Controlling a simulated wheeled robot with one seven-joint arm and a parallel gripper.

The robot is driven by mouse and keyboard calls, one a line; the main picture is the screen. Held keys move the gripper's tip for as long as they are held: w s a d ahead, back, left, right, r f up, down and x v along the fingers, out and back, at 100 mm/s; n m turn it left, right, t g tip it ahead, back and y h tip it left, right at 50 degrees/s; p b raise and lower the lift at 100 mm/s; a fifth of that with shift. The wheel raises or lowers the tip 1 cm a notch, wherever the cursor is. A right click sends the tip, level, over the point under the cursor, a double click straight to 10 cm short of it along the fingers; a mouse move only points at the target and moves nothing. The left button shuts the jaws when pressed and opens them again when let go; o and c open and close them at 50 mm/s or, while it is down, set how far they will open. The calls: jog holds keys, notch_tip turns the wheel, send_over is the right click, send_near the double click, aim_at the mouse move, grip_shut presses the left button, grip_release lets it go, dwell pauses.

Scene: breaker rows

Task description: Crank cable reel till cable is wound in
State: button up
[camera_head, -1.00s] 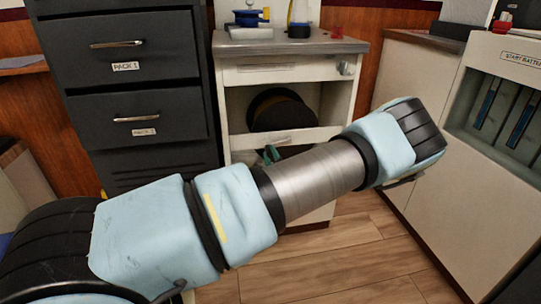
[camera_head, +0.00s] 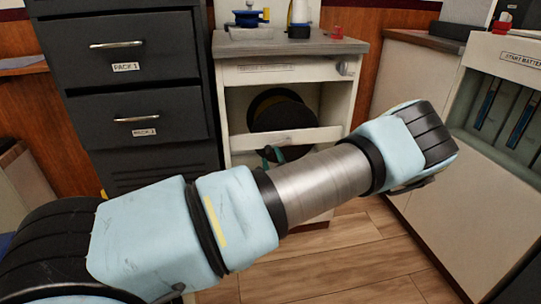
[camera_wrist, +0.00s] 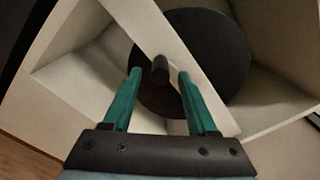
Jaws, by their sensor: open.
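The cable reel (camera_head: 278,110) is a dark round drum inside the open shelf of the white cabinet. It shows as a black disc (camera_wrist: 222,48) in the wrist view. A short dark knob (camera_wrist: 160,69), which looks like the crank grip, stands out in front of the reel. My gripper (camera_wrist: 159,75) is open, with one green fingertip on each side of the knob in the picture; I cannot tell whether they touch it. In the head view the green fingers (camera_head: 271,154) show below the reel, partly behind my arm. No loose cable can be made out.
A pale rail (camera_wrist: 185,62) crosses the cabinet (camera_head: 330,100) front near the fingers. A dark drawer cabinet (camera_head: 130,80) stands at left, and a panel unit (camera_head: 500,110) at right. A blue device (camera_head: 249,17) sits on the cabinet top. Floor (camera_head: 350,255) shows below.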

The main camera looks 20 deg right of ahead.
jog(key=s+a, duration=0.1)
jog(key=s, duration=0.7)
jog(key=shift+s+p, duration=0.3)
jog(key=shift+s, duration=0.05)
